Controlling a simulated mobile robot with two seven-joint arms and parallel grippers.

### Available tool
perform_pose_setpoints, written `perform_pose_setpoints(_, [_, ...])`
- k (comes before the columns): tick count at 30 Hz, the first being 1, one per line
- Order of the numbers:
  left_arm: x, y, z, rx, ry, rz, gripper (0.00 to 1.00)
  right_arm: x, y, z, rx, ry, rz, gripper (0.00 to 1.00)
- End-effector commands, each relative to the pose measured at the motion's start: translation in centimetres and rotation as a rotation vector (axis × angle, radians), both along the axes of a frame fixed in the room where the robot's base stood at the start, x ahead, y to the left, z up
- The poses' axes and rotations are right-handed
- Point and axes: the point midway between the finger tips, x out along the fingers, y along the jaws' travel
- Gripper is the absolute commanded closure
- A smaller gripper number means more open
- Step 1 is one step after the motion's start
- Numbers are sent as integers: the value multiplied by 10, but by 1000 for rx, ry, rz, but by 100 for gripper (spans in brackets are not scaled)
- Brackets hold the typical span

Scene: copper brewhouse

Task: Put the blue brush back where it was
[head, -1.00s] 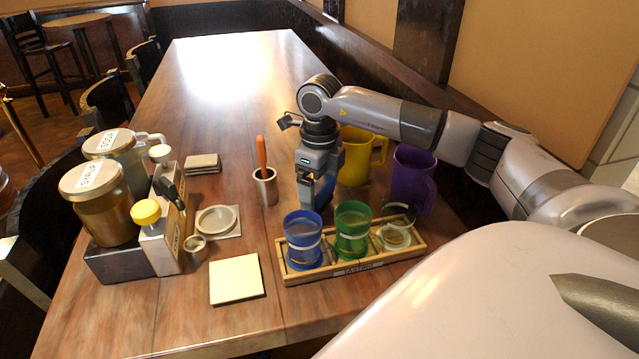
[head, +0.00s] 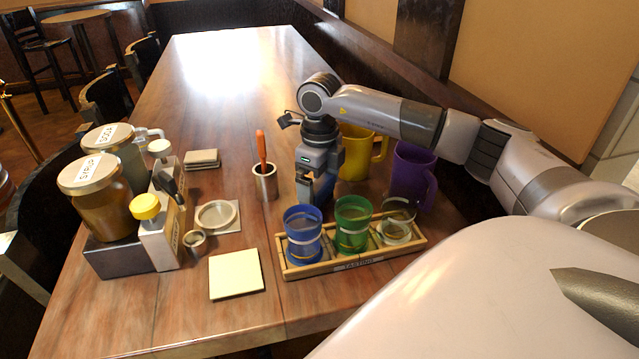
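My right gripper (head: 312,198) points down at the tabletop, behind the tasting tray and right of a metal cup. A blue shape (head: 325,188) shows right at its fingers, mostly hidden by the gripper. I cannot tell whether it is the blue brush or whether the fingers are shut on it. No other blue brush can be made out. The metal cup (head: 265,184) stands upright and holds an orange-handled tool (head: 261,147), whose lower end is hidden inside. My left gripper is not in view.
A wooden tasting tray (head: 356,264) holds blue, green and clear glasses. Yellow (head: 355,155) and purple (head: 410,175) pitchers stand right of the gripper. The table's far half is clear.

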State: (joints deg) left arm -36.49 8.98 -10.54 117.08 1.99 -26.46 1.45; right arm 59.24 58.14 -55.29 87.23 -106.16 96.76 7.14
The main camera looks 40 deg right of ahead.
Motion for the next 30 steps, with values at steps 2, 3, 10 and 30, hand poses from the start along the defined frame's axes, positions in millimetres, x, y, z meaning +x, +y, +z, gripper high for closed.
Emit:
perform_pose_setpoints(2, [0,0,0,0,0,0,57,0,0,0,0,0,0,2])
perform_pose_setpoints(3, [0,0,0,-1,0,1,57,0,0,0,0,0,0,2])
perform_pose_setpoints(10, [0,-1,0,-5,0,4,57,0,0,0,0,0,0,2])
perform_pose_setpoints(30, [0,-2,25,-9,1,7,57,0,0,28,0,0,0,0])
